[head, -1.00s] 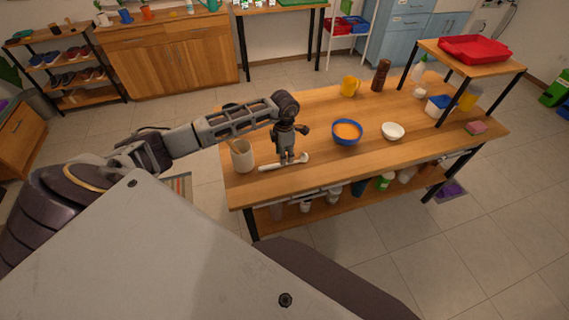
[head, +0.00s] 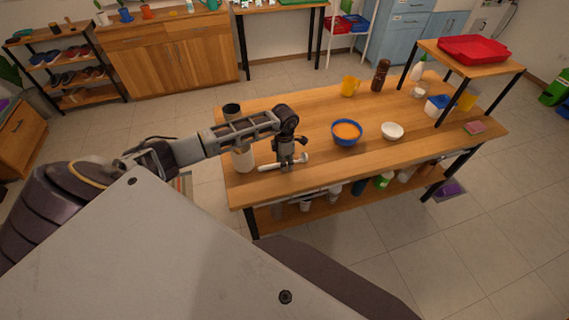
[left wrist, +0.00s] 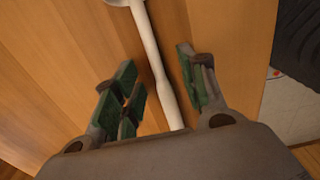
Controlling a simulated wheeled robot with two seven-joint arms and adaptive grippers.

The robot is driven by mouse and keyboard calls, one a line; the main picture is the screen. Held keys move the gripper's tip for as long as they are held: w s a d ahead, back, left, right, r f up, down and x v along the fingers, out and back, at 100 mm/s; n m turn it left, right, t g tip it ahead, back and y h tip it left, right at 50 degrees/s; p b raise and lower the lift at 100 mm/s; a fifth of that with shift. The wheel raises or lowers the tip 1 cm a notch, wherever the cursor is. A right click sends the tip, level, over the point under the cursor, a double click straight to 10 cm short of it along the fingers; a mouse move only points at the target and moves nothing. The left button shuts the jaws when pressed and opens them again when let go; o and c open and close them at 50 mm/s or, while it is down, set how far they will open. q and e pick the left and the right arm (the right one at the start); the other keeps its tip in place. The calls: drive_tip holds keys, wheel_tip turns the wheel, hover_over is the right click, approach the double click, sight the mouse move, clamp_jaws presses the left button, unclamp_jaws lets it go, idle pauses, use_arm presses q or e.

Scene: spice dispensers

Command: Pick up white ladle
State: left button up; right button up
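The white ladle (head: 270,167) lies on the wooden table (head: 330,178) near its front left edge, with its bowl end to the right. In the left wrist view the ladle's handle (left wrist: 153,58) runs between the two fingers of my left gripper (left wrist: 163,88), and its bowl is cut off at the top. My left gripper (head: 286,165) points down over the ladle. Its fingers are open, on either side of the handle and apart from it. My right gripper is not in view.
A white cylindrical container (head: 243,160) stands just left of the ladle. A blue bowl with orange contents (head: 346,132) and a white bowl (head: 392,131) stand to the right. A yellow mug (head: 350,86) and a brown bottle (head: 381,75) stand farther back.

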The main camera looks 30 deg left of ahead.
use_arm(q)
clamp_jaws()
drive_tip(key=shift+r, duration=0.1)
wheel_tip(320, 180, up, 10)
drive_tip(key=b, duration=0.1)
idle(0.7)
